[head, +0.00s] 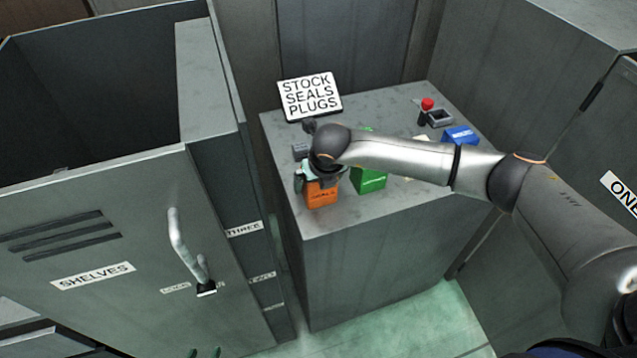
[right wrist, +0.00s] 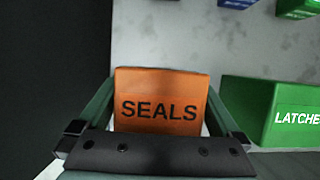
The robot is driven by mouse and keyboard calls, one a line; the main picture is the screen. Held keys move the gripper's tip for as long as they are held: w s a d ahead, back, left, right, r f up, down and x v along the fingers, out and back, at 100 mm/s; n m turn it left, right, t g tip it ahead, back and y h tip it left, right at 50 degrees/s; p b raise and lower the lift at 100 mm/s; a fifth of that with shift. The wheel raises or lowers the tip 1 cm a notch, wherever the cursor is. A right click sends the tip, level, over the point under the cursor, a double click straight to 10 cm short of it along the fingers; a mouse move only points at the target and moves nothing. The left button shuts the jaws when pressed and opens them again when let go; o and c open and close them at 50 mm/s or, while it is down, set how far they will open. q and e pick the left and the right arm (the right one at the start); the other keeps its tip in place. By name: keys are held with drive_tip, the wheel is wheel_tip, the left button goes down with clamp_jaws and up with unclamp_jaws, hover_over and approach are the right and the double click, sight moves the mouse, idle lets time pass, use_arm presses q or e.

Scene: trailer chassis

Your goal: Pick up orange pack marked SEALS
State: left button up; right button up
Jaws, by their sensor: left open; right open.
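The orange pack marked SEALS (head: 321,194) stands near the front left of the grey cabinet top. It also shows in the right wrist view (right wrist: 160,98), its label facing the camera. My right gripper (right wrist: 160,88) is open, with one green finger on each side of the pack; I cannot tell whether they touch it. In the head view the right gripper (head: 318,175) is over the pack and partly hidden by its own wrist. My left gripper (head: 204,352) shows only as two green fingertips at the bottom edge, apart and empty.
A green pack (head: 369,181), marked LATCHE... in the right wrist view (right wrist: 292,118), stands right of the orange one. A blue pack (head: 461,135) and a red-topped item (head: 427,104) are farther back. A sign (head: 310,95) stands behind. A shelves cabinet (head: 120,240) is at left.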

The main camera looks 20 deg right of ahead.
drive_tip(key=shift+c, duration=0.4)
drive_tip(key=c, duration=1.3)
drive_tip(key=shift+r, duration=0.1)
